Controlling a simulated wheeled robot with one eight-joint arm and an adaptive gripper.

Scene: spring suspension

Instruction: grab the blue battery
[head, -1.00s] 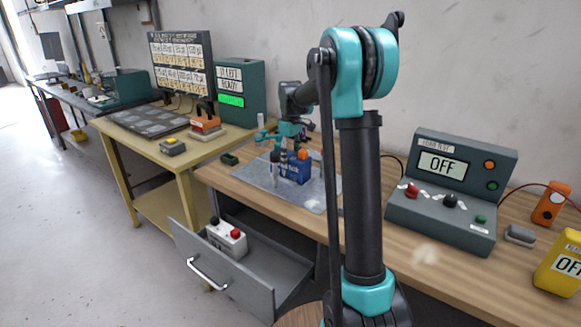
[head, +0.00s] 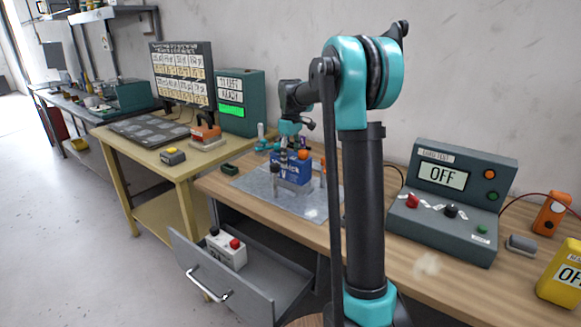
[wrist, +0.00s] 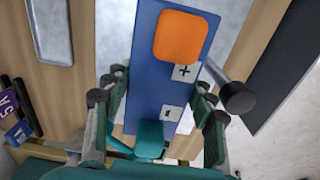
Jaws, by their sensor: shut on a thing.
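The blue battery (head: 287,168) stands upright on the grey metal plate on the wooden bench, in the middle of the head view. It has an orange cap on its top. In the wrist view the battery (wrist: 170,70) shows from above, with the orange cap and plus and minus marks. My gripper (head: 292,150) is over its top, with a finger along each side. In the wrist view my gripper (wrist: 160,88) is shut on the battery. A grey post with a dark knob (wrist: 238,98) stands close on the right. I cannot tell whether the battery is lifted.
The grey plate (head: 250,184) lies under the battery. An open drawer (head: 255,277) below holds a white box with red and black knobs (head: 228,250). A load test box (head: 445,205) reading OFF stands to the right. A yellow table (head: 150,150) is on the left.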

